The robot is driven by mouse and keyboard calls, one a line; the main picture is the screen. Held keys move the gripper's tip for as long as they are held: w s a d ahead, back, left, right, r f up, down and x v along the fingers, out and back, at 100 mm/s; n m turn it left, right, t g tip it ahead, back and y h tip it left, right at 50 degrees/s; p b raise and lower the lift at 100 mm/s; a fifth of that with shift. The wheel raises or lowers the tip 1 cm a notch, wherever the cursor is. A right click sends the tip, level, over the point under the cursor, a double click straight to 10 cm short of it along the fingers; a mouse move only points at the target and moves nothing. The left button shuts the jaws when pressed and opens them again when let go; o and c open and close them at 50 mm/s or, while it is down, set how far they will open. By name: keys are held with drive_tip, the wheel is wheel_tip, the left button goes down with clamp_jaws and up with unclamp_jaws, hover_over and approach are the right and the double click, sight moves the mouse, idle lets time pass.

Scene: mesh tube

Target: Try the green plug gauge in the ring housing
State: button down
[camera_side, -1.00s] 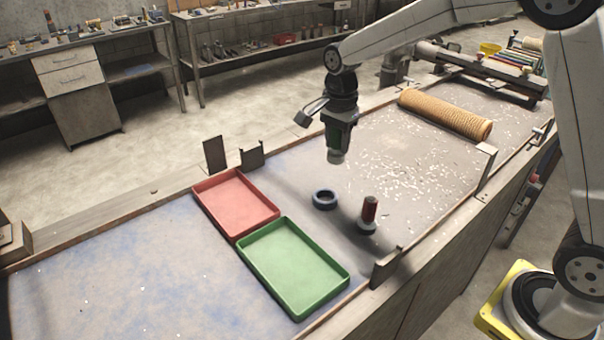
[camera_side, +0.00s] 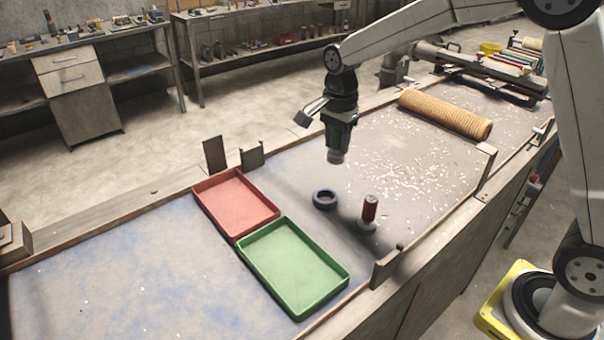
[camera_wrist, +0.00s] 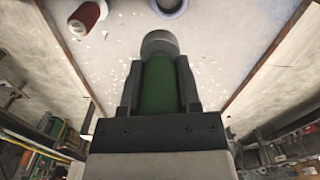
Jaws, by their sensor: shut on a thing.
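The green plug gauge, with a grey metal end, is held upright in my gripper (camera_side: 340,133), grey end down; the wrist view shows its green grip (camera_wrist: 160,85) between the two fingers and its grey end (camera_wrist: 159,43) beyond them. My gripper is shut on it, well above the table. The ring housing, a dark blue ring (camera_side: 325,199), lies flat on the table below the gauge, slightly to its left in the side view. Part of the ring also shows at the top of the wrist view (camera_wrist: 169,6). The gauge and the ring are apart.
A red-handled gauge (camera_side: 369,212) stands right of the ring. A red tray (camera_side: 228,180) and a green tray (camera_side: 290,222) lie to the left. A tan mesh tube (camera_side: 445,114) lies at the back right. White scraps cover the table between.

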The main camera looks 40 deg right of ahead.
sight(328, 158)
drive_tip(key=shift+n, duration=0.5)
drive_tip(key=shift+w+a+f, duration=0.15)
drive_tip(key=shift+w+f, duration=0.1)
drive_tip(key=shift+f, duration=0.5)
drive_tip(key=shift+w+a+f, duration=0.2)
drive_tip(key=shift+w+f, duration=0.05)
drive_tip(key=shift+f, duration=0.55)
drive_tip(key=shift+w+a+f, duration=0.15)
drive_tip(key=shift+w+f, duration=0.1)
drive_tip(key=shift+f, duration=0.5)
drive_tip(key=shift+f, duration=0.2)
drive_tip(key=shift+f, duration=2.5)
drive_tip(key=shift+f, duration=1.45)
idle(1.0)
